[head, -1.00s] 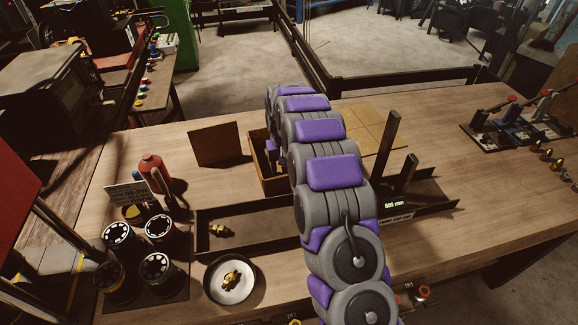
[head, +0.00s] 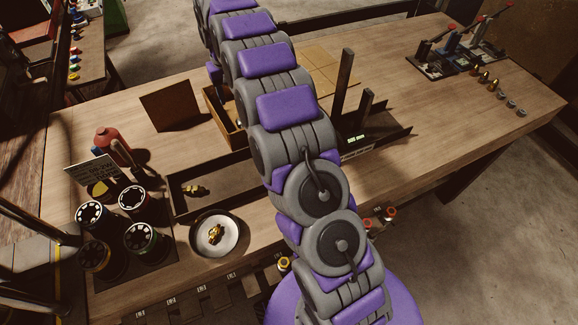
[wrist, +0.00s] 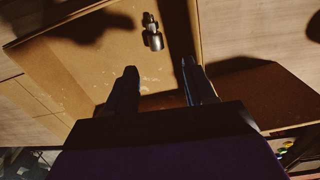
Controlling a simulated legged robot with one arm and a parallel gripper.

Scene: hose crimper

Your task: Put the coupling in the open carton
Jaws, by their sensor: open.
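The open carton (head: 222,121) stands on the bench beyond the long tray, partly hidden by my arm in the head view. In the wrist view the carton's brown inside (wrist: 85,62) lies below my gripper (wrist: 160,78), which is open with nothing between its fingers. A metal coupling (wrist: 153,34) shows against the carton's floor, just beyond the fingertips and apart from them. It appears to lie inside the carton. My gripper is not clearly visible in the head view.
A brass fitting (head: 197,190) lies in the long tray (head: 224,186), and another (head: 214,234) lies in a round dish (head: 232,240). Dark uprights (head: 342,83) rise right of my arm.

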